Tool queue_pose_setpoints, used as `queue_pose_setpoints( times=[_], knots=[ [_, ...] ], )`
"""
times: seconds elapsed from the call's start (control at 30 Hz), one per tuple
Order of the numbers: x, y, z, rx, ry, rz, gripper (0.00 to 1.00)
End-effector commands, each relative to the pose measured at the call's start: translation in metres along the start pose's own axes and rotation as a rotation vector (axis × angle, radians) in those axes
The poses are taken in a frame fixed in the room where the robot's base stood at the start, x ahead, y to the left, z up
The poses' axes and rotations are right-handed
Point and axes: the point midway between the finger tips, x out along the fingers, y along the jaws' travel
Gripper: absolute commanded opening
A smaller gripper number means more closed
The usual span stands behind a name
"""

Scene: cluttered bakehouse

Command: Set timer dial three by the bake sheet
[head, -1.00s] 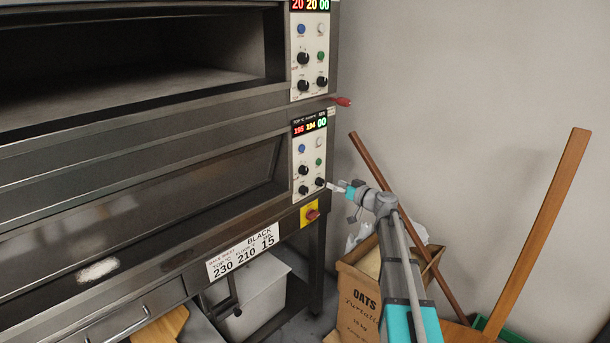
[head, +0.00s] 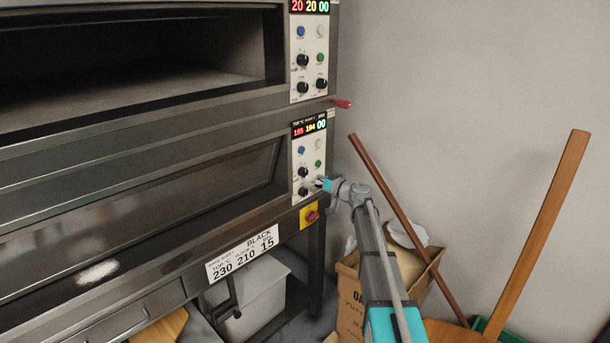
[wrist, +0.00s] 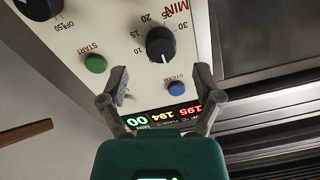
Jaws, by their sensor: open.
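The bake sheet (head: 242,254) on the lower oven front reads BLACK, 230, 210, 15. The lower control panel has a black minute dial (head: 303,171); it also shows upside down in the wrist view (wrist: 160,44), with MIN and a scale to 30 around it. Its white mark points down in that picture, away from the 15. My gripper (wrist: 160,85) is open and empty, facing the panel, its fingers spread below the dial in the wrist view, apart from it. In the head view my gripper (head: 321,183) covers part of the panel's lower right.
Beside the dial are the green START button (wrist: 95,63), blue STEAM button (wrist: 176,88) and another black knob (wrist: 38,8). The lower display (wrist: 165,115) reads 195, 194, 00. A red-and-yellow switch (head: 310,214) sits below the panel.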

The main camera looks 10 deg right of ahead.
Motion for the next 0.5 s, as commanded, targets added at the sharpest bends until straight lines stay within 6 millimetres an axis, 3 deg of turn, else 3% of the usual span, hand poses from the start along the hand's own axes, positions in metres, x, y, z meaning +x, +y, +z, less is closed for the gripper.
queue_pose_setpoints(
  times=[0.2, 0.5],
  knots=[
    [0.031, 0.001, 0.0, 0.0, 0.0, -0.001, 0.83],
    [0.048, -0.001, 0.0, 0.0, 0.0, -0.001, 0.83]
  ],
)
